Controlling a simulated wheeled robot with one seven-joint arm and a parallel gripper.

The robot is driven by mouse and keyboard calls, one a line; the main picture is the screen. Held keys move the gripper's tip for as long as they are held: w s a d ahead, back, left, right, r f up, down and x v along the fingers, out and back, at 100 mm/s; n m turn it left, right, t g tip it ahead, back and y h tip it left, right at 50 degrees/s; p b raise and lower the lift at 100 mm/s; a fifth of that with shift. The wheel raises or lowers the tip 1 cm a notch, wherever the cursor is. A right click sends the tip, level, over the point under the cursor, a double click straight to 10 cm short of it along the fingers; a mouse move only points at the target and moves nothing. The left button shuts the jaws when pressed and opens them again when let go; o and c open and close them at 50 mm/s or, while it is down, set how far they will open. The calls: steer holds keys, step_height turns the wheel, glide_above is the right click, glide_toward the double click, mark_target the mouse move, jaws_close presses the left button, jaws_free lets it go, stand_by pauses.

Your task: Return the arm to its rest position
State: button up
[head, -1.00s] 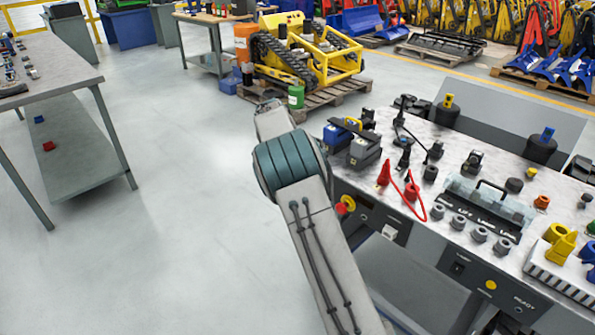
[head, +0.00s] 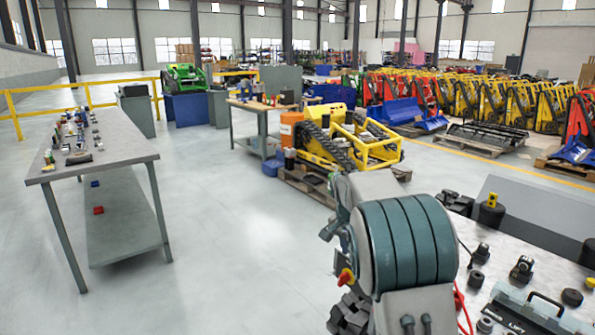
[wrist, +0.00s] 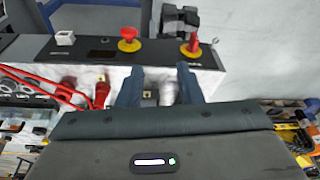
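My gripper (wrist: 159,72) shows in the wrist view. Its two dark blue-grey fingers stand apart, with pale console surface and small fittings visible between and beyond them. I see nothing clamped between them. In the head view my bent arm, with a ribbed teal joint cover, fills the lower right. The fingers cannot be made out there. The grey console (head: 540,265) lies behind and right of my arm. In the wrist view its dark front panel (wrist: 90,50) carries a red button on a yellow base (wrist: 129,40) and a red switch (wrist: 191,44).
Black fittings (head: 522,268) and a handled clear case (head: 530,315) stand on the console. A red cable (wrist: 45,85) crosses its top. A grey workbench (head: 110,145) with small parts is at left. A yellow tracked carrier (head: 345,140) stands on a pallet behind. Open floor lies between.

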steer(key=s+r+n+y+p, duration=0.15)
steer(key=s+r, duration=0.25)
steer(key=s, duration=0.5)
steer(key=s+r+n+p, duration=0.2)
steer(key=s+r+n, duration=0.15)
steer(key=s, duration=0.65)
steer(key=s+n+p, duration=0.1)
steer(key=s+n, duration=0.2)
steer(key=s, duration=1.3)
steer(key=shift+f+p, duration=0.4)
steer(key=shift+f, duration=0.05)
stand_by(0.3)
